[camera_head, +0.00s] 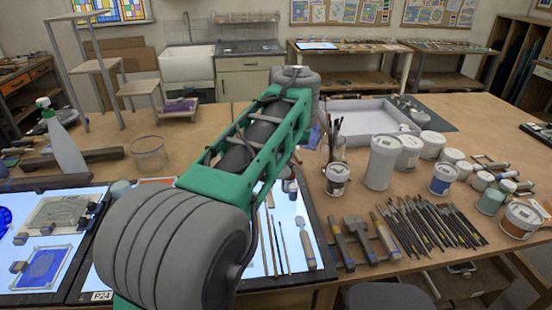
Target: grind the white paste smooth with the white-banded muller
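I cannot make out the white paste or the white-banded muller with certainty. A small grey and white piece (292,186) stands beside my arm on the lit panel, too small to identify. My green and grey arm crosses the middle of the picture and hides much of the bench behind it. My gripper does not show, so its position and hold cannot be seen.
Lit panels (318,262) lie along the bench front; the left one carries a blue patch (42,267). A spray bottle (64,145) and clear jar (148,153) stand left. Brushes (432,222), white tubs (383,162) and a white tray (345,112) crowd the right.

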